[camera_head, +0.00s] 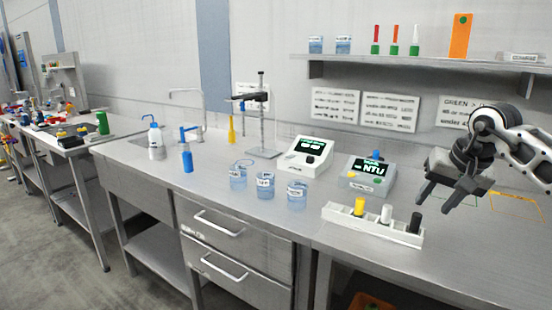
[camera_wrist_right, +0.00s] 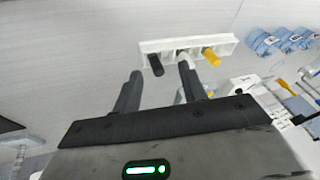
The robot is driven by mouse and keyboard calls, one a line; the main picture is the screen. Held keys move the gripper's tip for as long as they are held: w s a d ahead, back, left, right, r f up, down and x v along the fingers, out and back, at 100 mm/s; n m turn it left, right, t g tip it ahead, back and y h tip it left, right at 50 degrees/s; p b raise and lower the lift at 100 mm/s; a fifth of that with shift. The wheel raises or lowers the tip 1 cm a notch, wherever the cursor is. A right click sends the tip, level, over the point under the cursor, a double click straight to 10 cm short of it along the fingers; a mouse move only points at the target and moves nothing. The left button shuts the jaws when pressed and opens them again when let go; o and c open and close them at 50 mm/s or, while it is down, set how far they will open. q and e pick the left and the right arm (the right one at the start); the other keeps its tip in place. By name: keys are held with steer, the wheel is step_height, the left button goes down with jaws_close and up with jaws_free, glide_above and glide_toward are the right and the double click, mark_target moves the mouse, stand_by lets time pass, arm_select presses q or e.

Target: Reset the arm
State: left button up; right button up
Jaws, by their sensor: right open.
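My right gripper (camera_head: 447,200) hangs over the right part of the steel counter, in the air to the right of the white rack. Its jaws are apart with nothing between them. In the right wrist view, the two dark fingers of the right gripper (camera_wrist_right: 160,90) point toward the rack and stand apart. The white rack (camera_head: 337,213) holds a yellow piece (camera_head: 359,207), a white piece (camera_head: 386,213) and a black piece (camera_head: 415,223). My left gripper is not in view.
Three labelled beakers (camera_head: 265,186) stand left of the rack. Behind are a meter (camera_head: 305,156), an NTU meter (camera_head: 368,178) and a stand (camera_head: 262,115). A wall shelf (camera_head: 420,60) holds bottles above. A sink with a tap lies farther left. The counter front right is clear.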

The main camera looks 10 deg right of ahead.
steer(key=s+a+f+m+t+y, duration=0.1)
steer(key=s+a+f+m+y, duration=0.35)
steer(key=a, duration=0.65)
steer(key=s+a+f+m+t+y, duration=0.1)
steer(key=a+f+m+y, duration=0.1)
steer(key=a+m+y, duration=0.7)
steer(key=s+a+f+m+t+y, duration=0.1)
steer(key=s+a+f+m+y, duration=0.3)
steer(key=a, duration=0.9)
steer(key=s+d+f+n+t+h, duration=0.1)
steer(key=s+d+f+n+h, duration=0.3)
steer(key=s+f+n+h, duration=0.3)
steer(key=s+d+f+n+t+h, duration=0.1)
steer(key=s+d+f+n+h, duration=0.3)
steer(key=s+f+n+h, duration=0.4)
step_height(320, 180, down, 7)
steer(key=s+n, duration=0.2)
steer(key=n, duration=0.8)
steer(key=shift+d+t, duration=0.25)
steer(key=shift+t, duration=0.05)
